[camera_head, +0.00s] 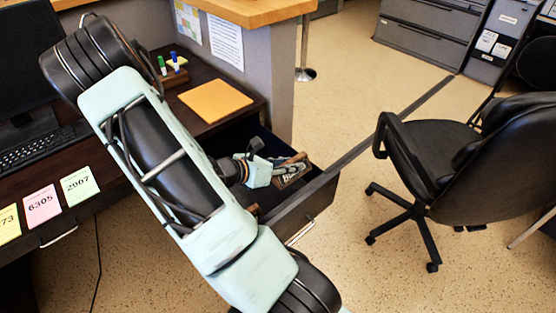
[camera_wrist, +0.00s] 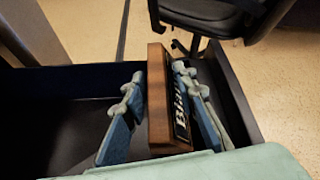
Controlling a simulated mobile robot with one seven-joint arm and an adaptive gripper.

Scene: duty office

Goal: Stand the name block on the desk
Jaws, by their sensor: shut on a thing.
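The name block (camera_wrist: 164,100) is brown wood with a black plate bearing pale lettering on its right side in the wrist view. My gripper (camera_wrist: 156,97) is shut on it, one finger on each side. In the head view, the name block (camera_head: 291,170) shows at the end of my gripper (camera_head: 276,171), in or just above the open drawer (camera_head: 309,205); I cannot tell whether it touches the drawer floor. The dark desk (camera_head: 224,78) is at the left, partly hidden behind my arm.
An orange folder or pad (camera_head: 215,101), a pen holder (camera_head: 174,74), a keyboard (camera_head: 42,146) and several sticky notes (camera_head: 80,186) are on or along the desk. A partition (camera_head: 265,70) stands behind the drawer. A black office chair (camera_head: 470,170) stands at the right.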

